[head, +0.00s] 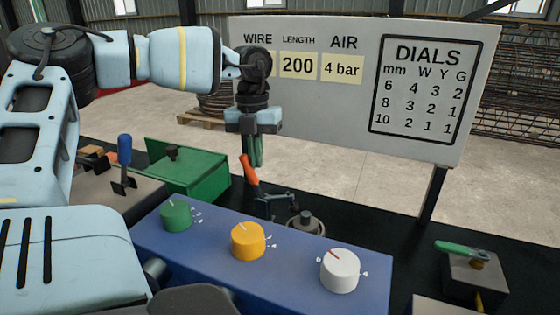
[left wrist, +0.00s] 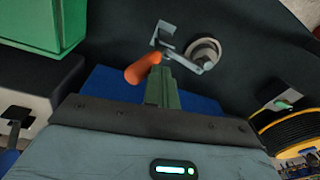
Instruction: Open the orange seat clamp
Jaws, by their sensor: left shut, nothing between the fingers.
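The orange seat clamp has an orange handle (head: 248,169) that stands up and leans to the left in the head view, behind the blue dial box. Its metal linkage (head: 275,203) reaches toward a round grey seat (head: 305,224). In the left wrist view the orange handle (left wrist: 143,69) lies beside the fingertips, and the seat (left wrist: 204,52) is beyond. My left gripper (head: 254,160) points down with its green fingers shut and empty, right at the handle's upper end. The fingers (left wrist: 163,80) overlap the handle's end in the wrist view; I cannot tell whether they touch. My right gripper is not in view.
A blue box with green (head: 176,215), yellow (head: 248,240) and white (head: 340,270) dials stands in front. A green box (head: 190,172) and a blue-handled lever (head: 124,150) are at left. A green-handled device (head: 462,250) is at right. A sign board (head: 340,115) stands behind.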

